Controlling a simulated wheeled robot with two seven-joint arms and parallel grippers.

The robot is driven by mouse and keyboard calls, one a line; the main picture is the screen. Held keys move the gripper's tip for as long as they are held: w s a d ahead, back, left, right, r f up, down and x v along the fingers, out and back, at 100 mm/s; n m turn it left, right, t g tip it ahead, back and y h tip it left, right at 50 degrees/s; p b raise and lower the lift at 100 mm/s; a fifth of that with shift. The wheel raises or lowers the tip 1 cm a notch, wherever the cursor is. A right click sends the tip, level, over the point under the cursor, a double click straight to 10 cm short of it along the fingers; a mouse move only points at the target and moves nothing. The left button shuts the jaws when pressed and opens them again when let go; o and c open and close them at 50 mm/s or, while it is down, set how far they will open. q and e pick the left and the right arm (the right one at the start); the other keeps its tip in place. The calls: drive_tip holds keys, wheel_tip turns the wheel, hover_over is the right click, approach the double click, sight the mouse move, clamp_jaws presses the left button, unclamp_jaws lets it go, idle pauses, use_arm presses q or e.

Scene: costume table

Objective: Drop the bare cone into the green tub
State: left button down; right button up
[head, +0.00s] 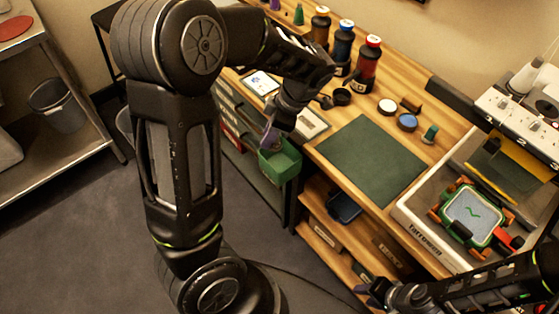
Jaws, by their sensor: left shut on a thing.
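The green tub (288,170) hangs at the front edge of the wooden table, left of the dark green mat. My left gripper (270,137) points down over the tub's back left rim. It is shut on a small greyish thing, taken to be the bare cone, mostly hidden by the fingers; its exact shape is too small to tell. My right gripper (370,291) is low at the bottom of the view, in front of the table and away from the tub; whether its fingers are open is unclear.
The dark green mat (371,160) lies bare on the table. Bottles, including one with a red cap (369,63), stand behind. A green spool (430,133) stands right of the mat. A white tray (424,232) holds a green-and-orange device (472,218). A shelf is below the tabletop.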

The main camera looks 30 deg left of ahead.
use_arm(q)
wheel_tip(320, 180, down, 4)
drive_tip(key=shift+f+b, duration=0.1)
drive_tip(key=shift+b, duration=0.85)
drive_tip(key=c, duration=1.1)
unclamp_jaws()
drive_tip(key=v, duration=0.8)
drive_tip(key=shift+s+f, duration=0.15)
